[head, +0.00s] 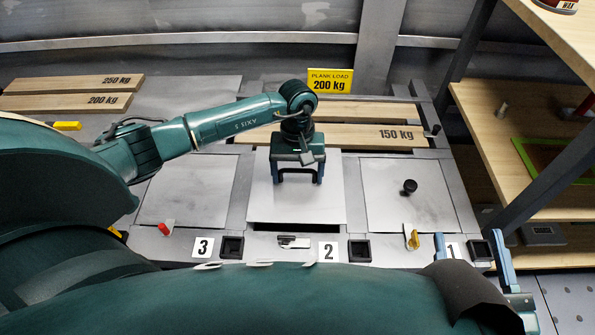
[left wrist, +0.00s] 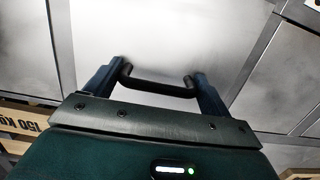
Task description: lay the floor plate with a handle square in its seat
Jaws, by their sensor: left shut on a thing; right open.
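The floor plate (head: 297,205) is a pale, flat square over the middle bay, behind label 2. A dark strip shows along its front edge, and I cannot tell whether it rests flat or is slightly raised. My left gripper (head: 298,180) is over the plate and shut on its black handle. In the left wrist view the handle (left wrist: 158,86) spans between the two blue fingers, with the plate surface (left wrist: 150,35) behind it. My right gripper (head: 472,252) is open and empty at the front right, near label 1.
A left plate (head: 185,195) and a right plate (head: 390,210) with a black knob (head: 409,186) flank the middle bay. Behind lie a 150 kg plank (head: 350,137) and a yellow load sign (head: 330,81). Small latches line the front rail. A shelf rack (head: 520,130) stands right.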

